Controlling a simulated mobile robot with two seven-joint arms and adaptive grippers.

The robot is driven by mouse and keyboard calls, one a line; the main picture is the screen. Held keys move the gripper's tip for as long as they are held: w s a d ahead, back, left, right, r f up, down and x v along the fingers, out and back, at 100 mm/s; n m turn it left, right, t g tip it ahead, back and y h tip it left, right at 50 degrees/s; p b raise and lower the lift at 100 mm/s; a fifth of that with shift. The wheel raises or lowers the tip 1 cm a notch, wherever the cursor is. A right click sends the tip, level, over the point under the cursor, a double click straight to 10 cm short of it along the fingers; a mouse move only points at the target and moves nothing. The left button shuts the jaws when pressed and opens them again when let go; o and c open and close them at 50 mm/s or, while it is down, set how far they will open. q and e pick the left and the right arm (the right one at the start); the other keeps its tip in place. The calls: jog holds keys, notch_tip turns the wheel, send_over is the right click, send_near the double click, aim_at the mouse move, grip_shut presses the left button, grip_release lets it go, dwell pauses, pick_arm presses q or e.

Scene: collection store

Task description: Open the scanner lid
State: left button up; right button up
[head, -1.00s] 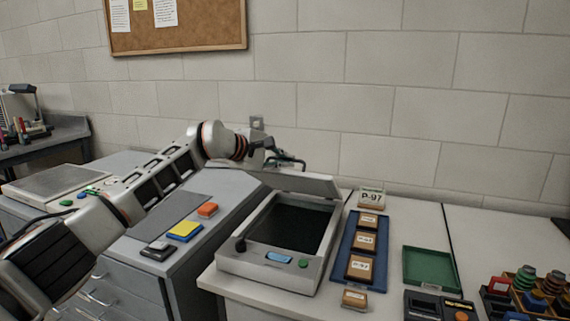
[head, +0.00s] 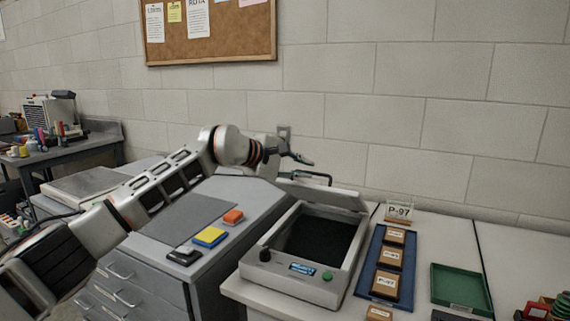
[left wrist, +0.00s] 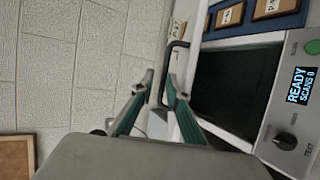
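The scanner (head: 290,284) stands on the white table, its dark glass bed (head: 318,240) uncovered. Its lid (head: 330,194) is raised and tilted back at the rear, with a dark bar handle (head: 318,175) on it. My left gripper (head: 302,158) is behind the scanner, just above and left of the handle. In the left wrist view, its fingers (left wrist: 160,82) are apart with no object clearly held, and the handle (left wrist: 165,62) shows close to the tips. I cannot tell whether they touch it. The scanner display (left wrist: 299,86) reads "READY SCANS 0". My right gripper is not in view.
A blue tray (head: 371,276) of labelled boxes and a P-97 sign (head: 398,212) stand right of the scanner. A green tray (head: 461,287) lies farther right. A grey cabinet (head: 250,200) with coloured blocks stands left. The wall is close behind.

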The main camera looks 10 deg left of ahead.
pick_arm(q)
jog(key=v, duration=0.8)
jog(key=shift+d+f, duration=0.1)
